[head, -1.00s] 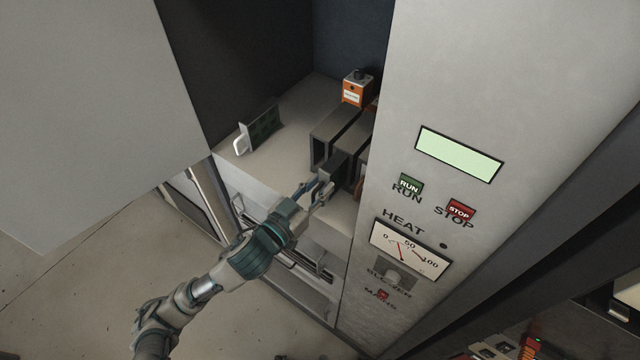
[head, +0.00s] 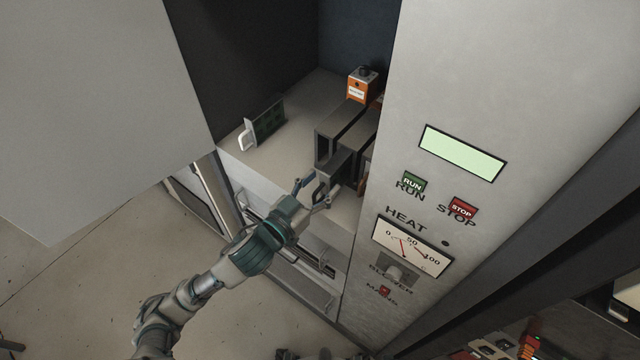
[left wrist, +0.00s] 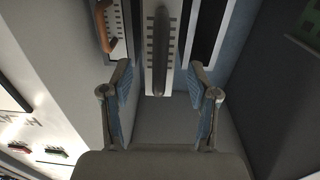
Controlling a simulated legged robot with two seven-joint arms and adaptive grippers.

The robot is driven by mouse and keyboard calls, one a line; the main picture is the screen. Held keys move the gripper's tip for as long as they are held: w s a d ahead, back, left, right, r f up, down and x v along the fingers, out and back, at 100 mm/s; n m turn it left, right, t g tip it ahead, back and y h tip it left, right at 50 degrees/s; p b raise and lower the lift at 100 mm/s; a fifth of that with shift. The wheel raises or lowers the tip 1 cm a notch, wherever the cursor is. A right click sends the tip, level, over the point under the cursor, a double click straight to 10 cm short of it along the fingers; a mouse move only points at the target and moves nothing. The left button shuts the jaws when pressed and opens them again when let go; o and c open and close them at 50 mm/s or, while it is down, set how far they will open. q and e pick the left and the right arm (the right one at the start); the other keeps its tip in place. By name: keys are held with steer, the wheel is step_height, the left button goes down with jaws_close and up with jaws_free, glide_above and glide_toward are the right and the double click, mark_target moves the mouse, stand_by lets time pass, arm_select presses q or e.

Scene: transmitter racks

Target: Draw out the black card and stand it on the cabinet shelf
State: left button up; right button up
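The black card's dark handle (head: 321,190) faces out at the front of a grey slotted rack (head: 346,128) on the cabinet shelf (head: 295,128). In the left wrist view the dark handle (left wrist: 161,50) stands on a pale slotted front plate. My left gripper (head: 314,193) is open in front of it. The left wrist view shows its two blue-padded fingers (left wrist: 160,72) spread on either side of the handle, with clear gaps.
A green card with a white handle (head: 265,120) stands on the shelf left of the rack. An orange box (head: 362,85) stands behind. A copper-handled card (left wrist: 107,28) sits beside the dark handle. The grey control panel (head: 480,80) rises close on the right.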

arm_select(q)
step_height(320, 180, up, 10)
steer(key=shift+f, duration=0.1)
stand_by(0.4)
